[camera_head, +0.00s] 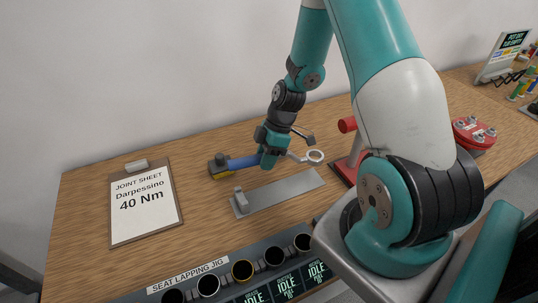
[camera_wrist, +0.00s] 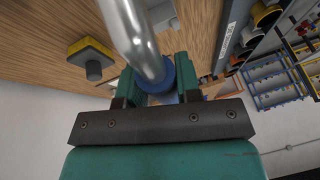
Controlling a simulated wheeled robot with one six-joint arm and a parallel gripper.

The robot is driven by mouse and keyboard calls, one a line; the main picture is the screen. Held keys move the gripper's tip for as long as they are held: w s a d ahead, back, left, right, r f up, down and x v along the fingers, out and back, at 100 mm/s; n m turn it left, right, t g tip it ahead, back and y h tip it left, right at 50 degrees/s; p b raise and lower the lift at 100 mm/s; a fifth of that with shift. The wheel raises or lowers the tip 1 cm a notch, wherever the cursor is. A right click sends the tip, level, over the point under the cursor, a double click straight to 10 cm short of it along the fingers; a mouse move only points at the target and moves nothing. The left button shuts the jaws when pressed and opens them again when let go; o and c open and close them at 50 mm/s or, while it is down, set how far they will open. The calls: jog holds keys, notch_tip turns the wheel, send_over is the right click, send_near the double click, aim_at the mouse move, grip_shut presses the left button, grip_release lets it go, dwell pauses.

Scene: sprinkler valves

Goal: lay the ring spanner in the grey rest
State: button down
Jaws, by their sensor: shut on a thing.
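My gripper (camera_head: 268,160) is shut on the blue handle of the ring spanner (camera_head: 315,156). The spanner's silver ring end points right and the blue handle reaches left from the jaws. In the wrist view the silver shaft (camera_wrist: 136,30) runs up from between the fingers (camera_wrist: 157,85), with the blue handle (camera_wrist: 158,83) gripped. A long flat grey plate with a small grey block at its left end, seemingly the grey rest (camera_head: 285,190), lies on the table nearer the camera than the spanner. The spanner appears above the table, apart from the plate; its exact height is hard to tell.
A dark and yellow block (camera_head: 219,168) is near the handle's left end. A red stand (camera_head: 348,160) is close right of the plate. A clipboard (camera_head: 146,200) lies left. A jig with several cups (camera_head: 242,270) lines the front. Red bolted part (camera_head: 474,132) is further right.

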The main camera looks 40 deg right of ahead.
jog(key=shift+s+d+r+n+g, duration=0.2)
jog(key=shift+s+d+n+g, duration=0.2)
jog(key=shift+n, duration=0.5)
jog(key=shift+a, duration=0.1)
jog(key=shift+f, duration=0.15)
notch_tip(320, 180, down, 8)
jog(key=b, duration=0.6)
jog(key=shift+b, duration=0.7)
jog(key=shift+f+b, duration=0.95)
jog(key=shift+f, duration=0.3)
jog(key=c, duration=0.7)
grip_release()
jog(key=shift+r, duration=0.1)
jog(key=shift+c, duration=0.2)
